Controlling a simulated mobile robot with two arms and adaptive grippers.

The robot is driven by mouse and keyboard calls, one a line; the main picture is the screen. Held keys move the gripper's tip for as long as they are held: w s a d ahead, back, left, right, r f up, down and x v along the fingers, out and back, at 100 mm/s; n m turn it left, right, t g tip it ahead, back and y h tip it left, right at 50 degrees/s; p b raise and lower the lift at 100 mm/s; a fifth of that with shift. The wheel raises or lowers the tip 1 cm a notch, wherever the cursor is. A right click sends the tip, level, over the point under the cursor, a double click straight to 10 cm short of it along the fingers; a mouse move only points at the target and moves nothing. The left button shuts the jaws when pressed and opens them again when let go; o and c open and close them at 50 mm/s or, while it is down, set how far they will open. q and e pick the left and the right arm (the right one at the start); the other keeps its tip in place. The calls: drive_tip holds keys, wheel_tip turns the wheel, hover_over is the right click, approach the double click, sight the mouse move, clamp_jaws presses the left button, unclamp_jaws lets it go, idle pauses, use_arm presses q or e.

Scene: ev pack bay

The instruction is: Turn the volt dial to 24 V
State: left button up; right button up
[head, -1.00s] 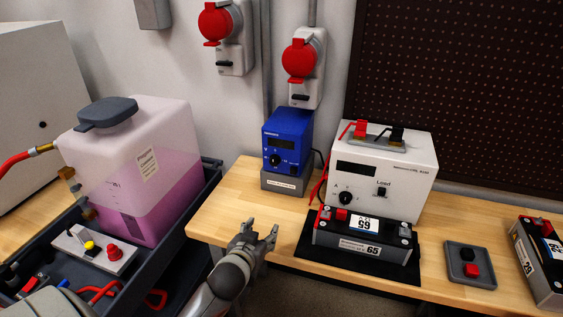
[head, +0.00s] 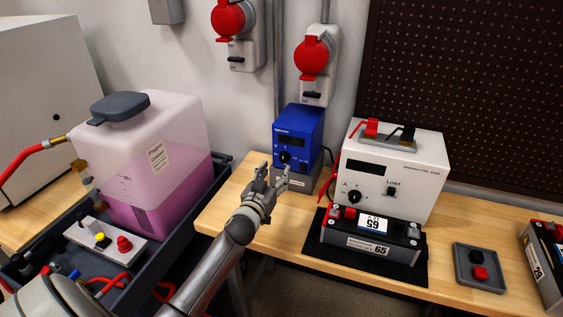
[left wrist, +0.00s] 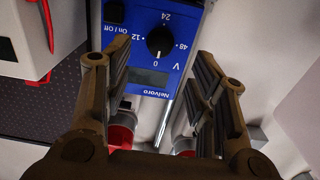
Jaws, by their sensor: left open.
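The volt dial (head: 284,157) is a black round knob on the front of a blue power supply (head: 299,122). The left wrist view shows the dial (left wrist: 160,41) upside down, with marks 0, 12, 24 and 48 around it. Its white pointer line is at the 0 mark. My left gripper (head: 273,172) is open and empty in front of the blue unit. In the left wrist view its fingers (left wrist: 153,62) stand apart on either side of the panel, with the dial between and beyond them. My right gripper is not in view.
A white load unit (head: 402,170) stands right of the blue unit, with battery module 65 (head: 368,242) in front. A small grey tray (head: 463,276) lies further right. A pink-filled tank (head: 150,170) stands at left. Bare wooden bench (head: 225,205) shows left of my gripper.

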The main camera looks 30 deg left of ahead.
sight(283, 160)
use_arm(q)
drive_tip(key=shift+x, duration=3.2)
drive_tip(key=shift+c, duration=0.2)
drive_tip(key=c, duration=1)
